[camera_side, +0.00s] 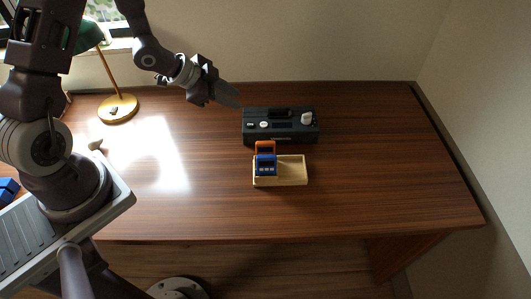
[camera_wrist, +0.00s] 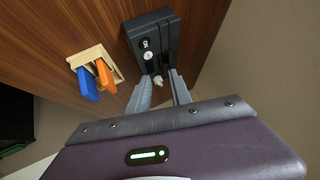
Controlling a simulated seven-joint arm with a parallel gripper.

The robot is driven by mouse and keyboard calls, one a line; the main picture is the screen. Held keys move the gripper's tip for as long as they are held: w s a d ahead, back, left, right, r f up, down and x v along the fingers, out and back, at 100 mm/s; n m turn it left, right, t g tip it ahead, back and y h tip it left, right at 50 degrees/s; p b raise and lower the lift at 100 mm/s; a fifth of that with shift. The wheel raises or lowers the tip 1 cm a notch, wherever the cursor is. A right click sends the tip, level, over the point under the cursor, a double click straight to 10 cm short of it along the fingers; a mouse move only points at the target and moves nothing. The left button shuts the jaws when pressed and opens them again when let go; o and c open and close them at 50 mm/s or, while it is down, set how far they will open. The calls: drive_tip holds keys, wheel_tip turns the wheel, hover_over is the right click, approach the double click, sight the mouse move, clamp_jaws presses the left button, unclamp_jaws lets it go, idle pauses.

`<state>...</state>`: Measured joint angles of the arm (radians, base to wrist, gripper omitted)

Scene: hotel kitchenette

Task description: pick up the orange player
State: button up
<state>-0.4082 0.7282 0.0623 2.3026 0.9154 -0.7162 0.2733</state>
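The orange player (camera_side: 265,146) stands in a shallow cream tray (camera_side: 292,173) on the desk, behind a blue player (camera_side: 265,165) that hides part of it. In the wrist view the orange player (camera_wrist: 106,76) is beside the blue player (camera_wrist: 88,84), both upright in the tray (camera_wrist: 90,54). My gripper (camera_side: 236,102) is above the desk, up and left of the tray, near the left end of a black device. In the wrist view its two fingers (camera_wrist: 161,75) are apart with nothing between them, pointing toward the black device.
The black device (camera_side: 281,126) with a white knob sits just behind the tray. A lamp with a gold base (camera_side: 118,108) stands at the back left. The desk (camera_side: 380,160) is clear right of the tray; bright sunlight falls on its left part.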

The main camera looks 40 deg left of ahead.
drive_tip(key=s+d+f+t+h, duration=0.1)
drive_tip(key=s+d+f+h, duration=0.5)
drive_tip(key=d+f, duration=0.1)
drive_tip(key=shift+t+h, duration=0.3)
drive_tip(key=x, duration=1.1)
drive_tip(key=shift+w+d+f, duration=0.1)
drive_tip(key=shift+w+f, duration=0.15)
clamp_jaws()
